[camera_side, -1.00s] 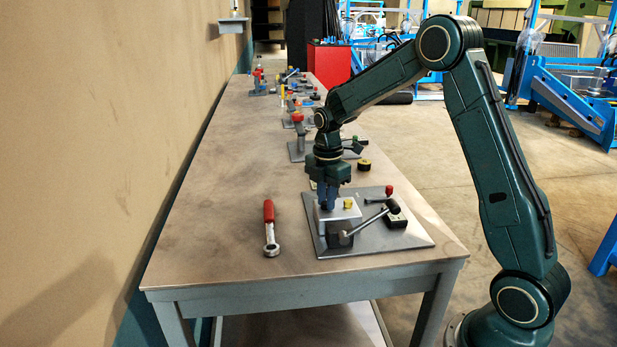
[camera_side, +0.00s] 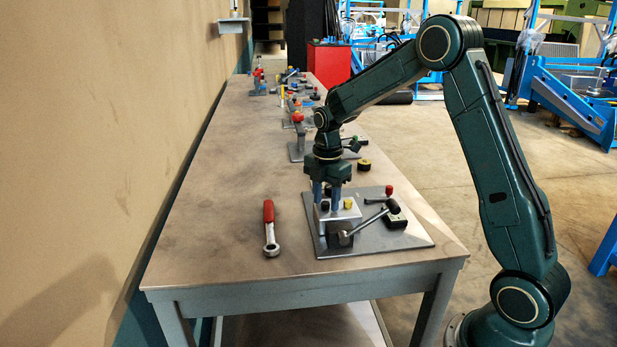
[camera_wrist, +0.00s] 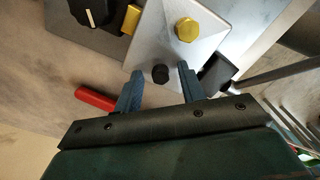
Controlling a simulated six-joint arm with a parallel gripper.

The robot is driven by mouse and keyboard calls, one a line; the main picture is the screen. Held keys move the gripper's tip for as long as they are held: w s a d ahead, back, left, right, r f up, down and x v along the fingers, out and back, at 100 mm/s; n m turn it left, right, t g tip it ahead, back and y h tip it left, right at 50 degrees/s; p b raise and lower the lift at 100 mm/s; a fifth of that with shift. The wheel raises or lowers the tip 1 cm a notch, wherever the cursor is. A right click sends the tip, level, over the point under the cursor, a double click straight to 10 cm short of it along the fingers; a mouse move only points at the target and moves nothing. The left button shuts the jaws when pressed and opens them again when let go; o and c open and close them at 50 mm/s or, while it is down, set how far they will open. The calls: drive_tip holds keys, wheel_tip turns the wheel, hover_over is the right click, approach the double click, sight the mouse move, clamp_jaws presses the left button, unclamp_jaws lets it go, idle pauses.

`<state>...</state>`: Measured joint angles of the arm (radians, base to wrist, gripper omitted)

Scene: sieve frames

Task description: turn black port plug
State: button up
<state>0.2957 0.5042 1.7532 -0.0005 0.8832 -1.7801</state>
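The black port plug (camera_wrist: 160,75) stands on the top face of a light metal block, and a yellow hex plug (camera_wrist: 187,28) stands on the same face. In the side view the metal block (camera_side: 348,216) sits on a grey base plate (camera_side: 395,240), with the yellow plug (camera_side: 348,204) in front. My gripper (camera_wrist: 160,82) is open. Its two blue fingers are on either side of the black plug, with a gap on each side in the wrist view. In the side view my gripper (camera_side: 327,208) is directly over the block, with the black plug (camera_side: 327,191) partly showing between the fingers.
A red-topped post (camera_side: 389,190) and a black box (camera_side: 394,217) are to the right. A red-handled ratchet (camera_side: 269,228) lies left of the plate. Other fixtures stand farther back.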

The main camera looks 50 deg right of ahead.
sight(327, 204)
wheel_tip(327, 204, up, 14)
idle(0.9)
drive_tip(key=shift+f, duration=0.1)
drive_tip(key=s+a+r+m+t, duration=0.25)
drive_tip(key=s+a+m, duration=0.2)
drive_tip(key=s, duration=0.25)
drive_tip(key=s+a+r+m+t, duration=0.1)
drive_tip(key=s+a+r+m, duration=0.3)
drive_tip(key=s, duration=0.3)
drive_tip(key=s+a+f+m+t, duration=0.1)
drive_tip(key=s+a+f+m, duration=0.1)
drive_tip(key=s+m, duration=0.2)
drive_tip(key=s+a+f+m+t, duration=0.1)
drive_tip(key=s+a+f+m, duration=0.2)
drive_tip(key=s, duration=0.5)
drive_tip(key=shift+s+m, duration=0.2)
drive_tip(key=shift+m, duration=0.55)
